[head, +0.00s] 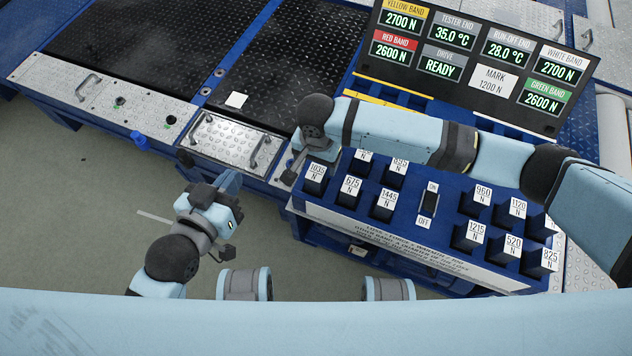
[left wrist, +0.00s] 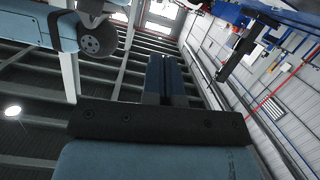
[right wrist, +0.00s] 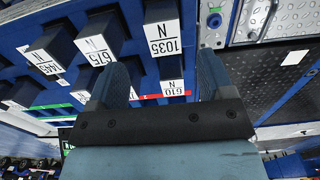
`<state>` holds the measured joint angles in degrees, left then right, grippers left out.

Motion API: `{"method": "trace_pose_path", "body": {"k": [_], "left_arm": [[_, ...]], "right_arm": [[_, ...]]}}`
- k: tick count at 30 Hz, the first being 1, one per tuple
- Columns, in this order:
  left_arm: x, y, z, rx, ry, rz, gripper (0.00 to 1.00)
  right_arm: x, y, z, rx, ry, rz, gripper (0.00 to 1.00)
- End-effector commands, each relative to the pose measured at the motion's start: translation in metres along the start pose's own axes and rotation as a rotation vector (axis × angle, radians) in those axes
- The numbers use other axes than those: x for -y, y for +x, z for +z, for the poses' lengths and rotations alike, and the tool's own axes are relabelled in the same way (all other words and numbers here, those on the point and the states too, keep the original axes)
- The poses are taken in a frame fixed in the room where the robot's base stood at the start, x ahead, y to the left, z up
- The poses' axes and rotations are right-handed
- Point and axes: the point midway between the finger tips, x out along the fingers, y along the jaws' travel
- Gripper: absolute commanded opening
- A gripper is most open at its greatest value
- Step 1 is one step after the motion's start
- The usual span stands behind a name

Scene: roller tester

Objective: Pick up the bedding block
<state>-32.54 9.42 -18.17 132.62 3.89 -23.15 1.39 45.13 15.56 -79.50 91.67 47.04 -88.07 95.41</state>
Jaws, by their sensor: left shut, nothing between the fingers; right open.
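Several dark blocks with white newton labels stand in a blue rack (head: 400,222); none is labelled as the bedding block, so I cannot tell which it is. The 1035 N block (head: 316,174) is at the rack's left end, and it also shows in the right wrist view (right wrist: 162,14). My right gripper (head: 292,167) is open at that end. In the right wrist view, the 610 N block (right wrist: 171,68) appears between its fingers (right wrist: 163,80), with no grip visible. My left gripper (head: 230,182) is shut and empty, away from the rack; its closed fingers (left wrist: 165,78) point up towards the ceiling.
A display board (head: 470,65) with force and temperature readings stands behind the rack. An ON/OFF switch (head: 428,202) sits mid-rack. Left are black tread plates (head: 150,45), a metal cover with handles (head: 225,138) and a blue knob (head: 139,139). The floor at lower left is clear.

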Motion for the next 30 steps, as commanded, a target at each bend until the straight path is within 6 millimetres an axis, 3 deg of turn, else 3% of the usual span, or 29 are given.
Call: {"method": "trace_pose_path", "body": {"k": [3,10,18,27,28,30], "left_arm": [[-0.004,0.003,-0.008,-0.05,-0.007,0.016,0.0],[-0.01,0.005,-0.018,-0.111,-0.017,0.036,0.0],[-0.026,0.003,-0.054,-0.293,-0.04,0.101,0.0],[-0.029,0.001,-0.061,-0.319,-0.046,0.112,0.0],[-0.029,0.001,-0.061,-0.318,-0.046,0.112,0.0],[-0.029,0.001,-0.061,-0.318,-0.046,0.111,0.0]], "right_arm": [[0.001,0.018,0.0,0.0,-0.001,0.0,0.74],[0.002,0.035,-0.001,0.0,-0.002,-0.002,0.74],[0.004,0.071,-0.003,0.0,-0.002,-0.001,0.74],[0.004,0.075,-0.003,0.0,-0.002,-0.004,0.74],[0.004,0.075,-0.003,0.0,-0.002,-0.003,0.72],[0.004,0.075,-0.003,0.0,-0.002,-0.003,0.56]]}}
